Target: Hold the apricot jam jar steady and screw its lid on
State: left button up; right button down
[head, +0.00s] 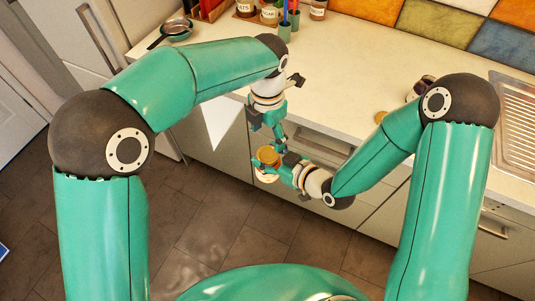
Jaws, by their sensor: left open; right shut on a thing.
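A small jar (267,174) with a pale label and a golden-brown top is held out in front of the counter, above the floor. My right gripper (273,167) is shut on it from the right. The jar looks roughly upright. My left gripper (279,140) is open and points down just above and beside the jar's top, with no thing seen in it. A flat round gold disc (381,118), which looks like a lid, lies on the counter at the right. I cannot tell whether the jar's top is bare jam or a cover.
The pale counter (350,70) has a wide clear middle. At its back stand labelled jars (269,14) and a green cup (285,30) with utensils. A pan (176,28) is at the left, a dark patterned object (421,86) partly behind my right arm, and a sink (515,120) at the right.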

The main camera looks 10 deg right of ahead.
aim_at(268, 153)
pick_arm(q)
notch_tip(268, 153, down, 8)
jog(key=shift+r, duration=0.25)
jog(key=c, duration=1)
jog(key=shift+a+m, duration=0.1)
jog(key=shift+m, duration=1.5)
jog(key=o, duration=1.3)
jog(key=shift+r, duration=0.1)
